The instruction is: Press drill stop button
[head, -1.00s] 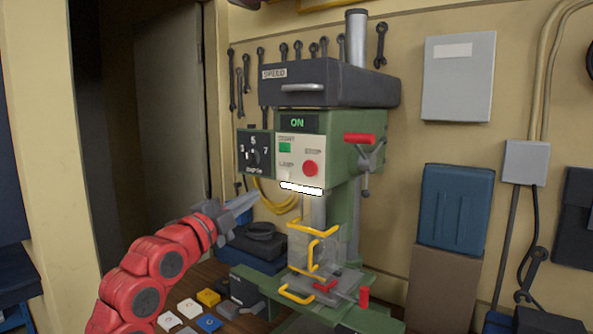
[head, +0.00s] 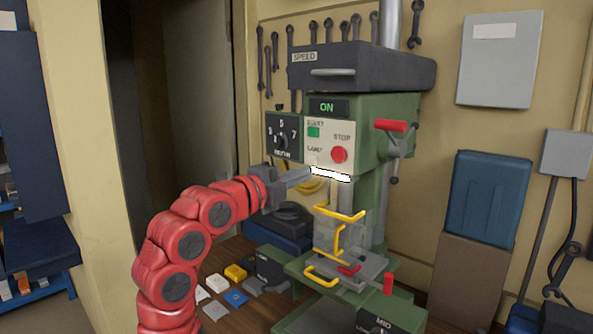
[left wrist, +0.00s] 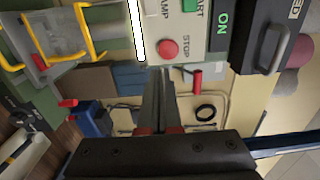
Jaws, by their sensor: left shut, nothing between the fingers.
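The drill press (head: 345,115) stands against the wall, with a lit green "ON" display (head: 327,107). Its red round stop button (head: 339,155) sits at the lower right of the white control panel, under the word STOP. A green start button (head: 313,132) is to its upper left. My left gripper (head: 308,174) is shut and empty, just left of the lit white lamp bar (head: 330,174), below and left of the stop button. In the left wrist view, the stop button (left wrist: 169,48) lies beyond the shut fingers (left wrist: 158,88), apart from them. My right gripper is not in view.
A yellow-handled clear guard (head: 340,232) and a vise with a red handle (head: 388,284) are below the panel. A red-handled feed lever (head: 390,125) sticks out right of it.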

